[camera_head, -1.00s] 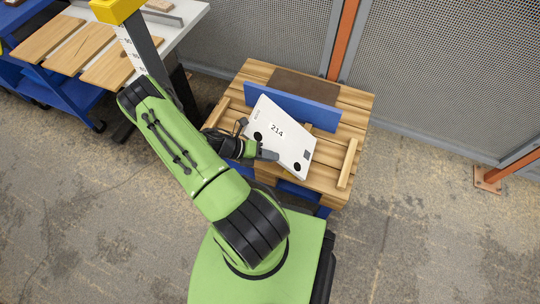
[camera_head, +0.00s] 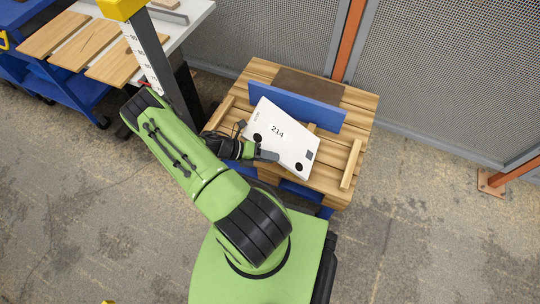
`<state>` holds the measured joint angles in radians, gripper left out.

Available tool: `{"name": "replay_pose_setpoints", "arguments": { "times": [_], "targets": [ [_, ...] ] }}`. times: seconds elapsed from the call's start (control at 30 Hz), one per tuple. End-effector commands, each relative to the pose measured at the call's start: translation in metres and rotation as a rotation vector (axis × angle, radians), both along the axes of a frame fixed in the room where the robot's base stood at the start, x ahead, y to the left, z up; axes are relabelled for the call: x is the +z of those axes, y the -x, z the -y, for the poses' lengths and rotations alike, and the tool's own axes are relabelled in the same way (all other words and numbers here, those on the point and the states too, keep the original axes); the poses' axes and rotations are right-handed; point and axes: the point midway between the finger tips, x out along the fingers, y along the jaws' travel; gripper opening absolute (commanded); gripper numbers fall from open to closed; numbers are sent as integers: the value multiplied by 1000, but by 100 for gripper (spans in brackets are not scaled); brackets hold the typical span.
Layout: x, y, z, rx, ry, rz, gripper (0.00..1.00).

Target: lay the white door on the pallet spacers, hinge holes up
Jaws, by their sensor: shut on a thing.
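The white door (camera_head: 286,139) is a flat panel marked 214, with two round black hinge holes and a dark square on its upward face. It lies roughly level over the wooden pallet (camera_head: 340,188), turned at an angle to it. My gripper (camera_head: 262,153) is shut on the door's near left edge. Spacers show as light wood strips: one at the right (camera_head: 350,165), one at the left (camera_head: 219,113), and the end of a middle one (camera_head: 311,128) beyond the door. I cannot tell whether the door touches the spacers.
A blue upright board (camera_head: 297,107) stands across the pallet just behind the door. A brown sheet (camera_head: 310,84) lies behind it. A white table (camera_head: 188,28), wooden boards (camera_head: 108,60) and a blue cart (camera_head: 75,88) are at upper left. Mesh fencing (camera_head: 440,75) closes the back.

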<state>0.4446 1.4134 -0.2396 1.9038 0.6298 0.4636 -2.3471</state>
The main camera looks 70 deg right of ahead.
Motion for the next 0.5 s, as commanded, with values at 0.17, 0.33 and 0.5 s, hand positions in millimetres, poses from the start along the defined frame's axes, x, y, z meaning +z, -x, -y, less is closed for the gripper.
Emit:
{"name": "replay_pose_setpoints", "arguments": {
  "times": [0.17, 0.33, 0.5],
  "targets": [
    [0, -1, 1, 0, 5, -9, 0],
    [0, -1, 1, 0, 5, -9, 0],
    [-3, -3, 0, 2, 6, -27, 0]
  ]
}}
